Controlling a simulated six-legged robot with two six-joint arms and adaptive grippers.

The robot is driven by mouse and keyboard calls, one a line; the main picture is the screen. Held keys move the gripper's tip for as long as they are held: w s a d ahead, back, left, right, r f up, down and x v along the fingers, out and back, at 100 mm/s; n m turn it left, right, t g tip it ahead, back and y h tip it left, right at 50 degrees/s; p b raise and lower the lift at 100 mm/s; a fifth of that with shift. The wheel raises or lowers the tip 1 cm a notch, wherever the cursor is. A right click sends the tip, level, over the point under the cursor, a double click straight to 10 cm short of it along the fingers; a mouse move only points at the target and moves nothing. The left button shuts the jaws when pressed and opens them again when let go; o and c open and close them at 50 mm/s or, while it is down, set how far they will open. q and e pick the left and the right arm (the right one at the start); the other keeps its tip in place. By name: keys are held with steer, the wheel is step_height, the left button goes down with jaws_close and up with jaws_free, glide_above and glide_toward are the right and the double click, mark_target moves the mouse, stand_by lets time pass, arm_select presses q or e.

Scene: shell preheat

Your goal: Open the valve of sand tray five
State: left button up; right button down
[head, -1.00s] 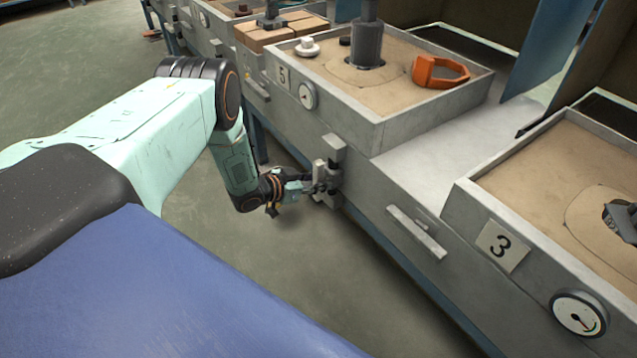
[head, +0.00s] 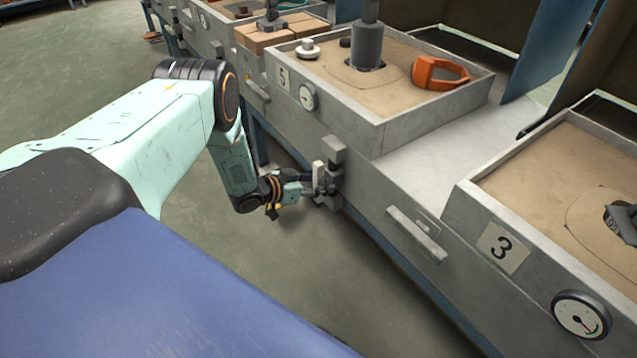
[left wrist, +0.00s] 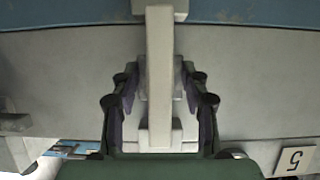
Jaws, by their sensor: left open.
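Sand tray five (head: 345,112) is a grey box of sand on the bench, with a "5" plate (head: 283,78) on its side. Its valve (head: 335,160) is a pale bar handle on grey blocks, low on the bench side below the tray. My left gripper (head: 322,187) is at the valve and partly hides it. In the left wrist view, the valve bar (left wrist: 160,70) runs upright between the open fingers of my left gripper (left wrist: 160,92). Gaps show on both sides of the bar. The "5" plate (left wrist: 293,160) shows upside down there. My right gripper is out of view.
A round gauge (head: 307,97) is beside the "5" plate. Another pale bar handle (head: 416,232) sits to the right, near tray three (head: 462,210). An orange tool (head: 440,72) lies on tray five's sand. Open floor (head: 265,280) lies in front of the bench.

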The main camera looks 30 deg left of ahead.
arm_select(q)
steer(key=v, duration=1.2)
steer(key=shift+f, duration=0.1)
stand_by(0.4)
steer(key=s+d+f+n+g+y+p, duration=0.1)
steer(key=s+d+f+n+g+y, duration=0.2)
steer(key=s+d, duration=0.35)
steer(key=s+d+f+n+g+p, duration=0.2)
steer(key=s+d+n+g, duration=0.15)
steer(key=s+d, duration=0.35)
steer(key=s+d+r+m+g+y+p, duration=0.1)
steer(key=s+d+r+g, duration=0.1)
steer(key=s, duration=0.6)
steer(key=s+d+r+g+y+p, duration=0.1)
steer(key=s+d+r+g+p, duration=0.1)
steer(key=s, duration=0.6)
steer(key=shift+s+r+m+g, duration=0.35)
steer(key=shift+s+r+g, duration=0.05)
steer(key=shift+r+g, duration=0.55)
